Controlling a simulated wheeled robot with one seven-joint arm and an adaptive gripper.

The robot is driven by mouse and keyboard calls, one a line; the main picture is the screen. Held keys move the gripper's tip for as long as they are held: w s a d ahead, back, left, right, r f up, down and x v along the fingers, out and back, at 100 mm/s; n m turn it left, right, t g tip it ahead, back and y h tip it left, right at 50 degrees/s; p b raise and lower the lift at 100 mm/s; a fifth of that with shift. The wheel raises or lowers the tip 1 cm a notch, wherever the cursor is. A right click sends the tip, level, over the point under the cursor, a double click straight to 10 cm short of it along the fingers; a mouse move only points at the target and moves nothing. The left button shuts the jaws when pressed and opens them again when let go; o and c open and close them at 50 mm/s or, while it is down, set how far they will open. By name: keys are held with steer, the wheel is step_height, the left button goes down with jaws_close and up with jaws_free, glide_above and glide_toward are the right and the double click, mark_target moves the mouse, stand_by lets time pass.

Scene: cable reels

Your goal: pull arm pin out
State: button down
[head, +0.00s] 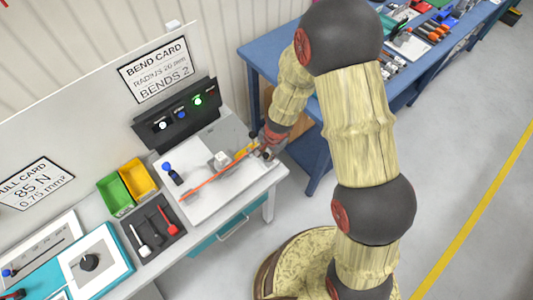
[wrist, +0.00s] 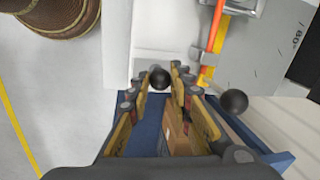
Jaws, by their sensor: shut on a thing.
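In the wrist view my gripper (wrist: 162,82) is shut on a small black ball knob (wrist: 160,78), which sits between the fingertips. The knob looks like the head of the arm pin; its shank is hidden. A second black ball (wrist: 234,102) stands just right of the fingers, apart from them. An orange arm (wrist: 217,28) runs beside a yellow strip near the fingertips. In the head view the orange arm (head: 216,179) lies slanted across a white bending plate (head: 208,203), and my gripper (head: 262,150) is at its upper right end, over the plate's edge.
A black panel with lit buttons (head: 178,115) stands behind the plate. A blue-knobbed part (head: 172,174) and a white block (head: 221,158) are on the plate. Green (head: 114,192) and yellow bins (head: 139,177) stand left. A blue table (head: 262,55) is behind my arm.

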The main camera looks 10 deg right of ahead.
mark_target(265, 153)
stand_by(0.4)
step_height(265, 153, up, 3)
steer(key=p, duration=0.3)
steer(key=shift+r, duration=0.1)
steer(key=shift+w, duration=0.15)
steer(key=c, duration=1.6)
jaws_free()
steer(key=r, duration=0.4)
steer(key=s+d+r, duration=0.1)
steer(key=r, duration=0.2)
steer(key=s+r, duration=0.1)
steer(key=r, duration=0.3)
steer(key=shift+d+r, duration=0.3)
